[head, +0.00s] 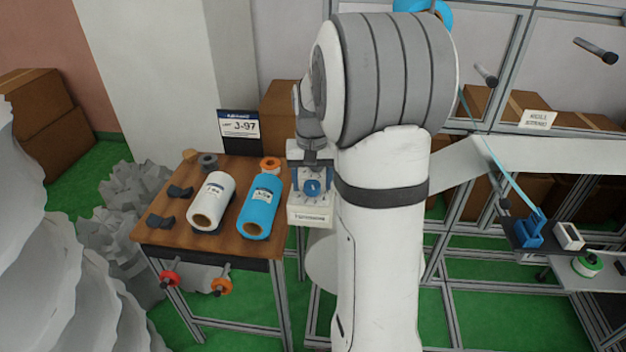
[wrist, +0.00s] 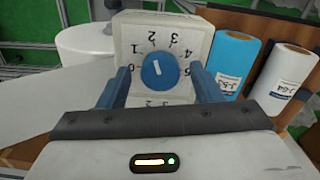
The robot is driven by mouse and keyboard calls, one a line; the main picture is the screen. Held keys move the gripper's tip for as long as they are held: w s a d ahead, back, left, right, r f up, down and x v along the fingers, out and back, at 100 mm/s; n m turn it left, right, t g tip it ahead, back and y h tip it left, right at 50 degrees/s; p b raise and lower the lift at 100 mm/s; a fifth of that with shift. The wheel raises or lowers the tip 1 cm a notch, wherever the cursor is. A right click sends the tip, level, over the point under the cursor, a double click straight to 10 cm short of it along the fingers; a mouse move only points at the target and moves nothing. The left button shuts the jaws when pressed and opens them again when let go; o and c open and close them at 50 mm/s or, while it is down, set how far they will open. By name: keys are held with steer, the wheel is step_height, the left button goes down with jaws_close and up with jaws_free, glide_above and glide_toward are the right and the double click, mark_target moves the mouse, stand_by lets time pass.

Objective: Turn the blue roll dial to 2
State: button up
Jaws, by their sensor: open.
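The blue dial (wrist: 158,71) is a round knob with a white pointer mark, set on the face of a white box (wrist: 195,42). In the wrist view the printed numbers around it appear upside down, and the mark leans slightly left of straight up; I cannot tell surely which number it marks. My gripper (wrist: 161,75) is open, with one blue finger on each side of the dial and visible gaps between. In the head view the dial (head: 312,187) faces up toward the camera, with my gripper (head: 313,166) just above it, partly covering the box.
A wooden table (head: 160,225) beside the box holds a white roll (head: 212,198), a blue roll (head: 262,210) and dark brackets. A J-97 sign (head: 239,125) stands behind. Metal framing and a side shelf with a blue holder (head: 530,230) lie right of my arm.

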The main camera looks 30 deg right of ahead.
mark_target(312, 185)
step_height(312, 185, up, 8)
steer(key=shift+f, duration=0.15)
stand_by(0.6)
steer(key=s+a+f+n+t, duration=0.1)
steer(key=s+a+n, duration=0.1)
steer(key=s+a, duration=0.5)
steer(key=s+a+f+n+t, duration=0.2)
steer(key=s+a, duration=0.5)
steer(key=s, duration=0.5)
steer(key=shift+s+f+n, duration=0.2)
steer(key=shift+s+n, duration=0.1)
steer(key=shift+n, duration=0.1)
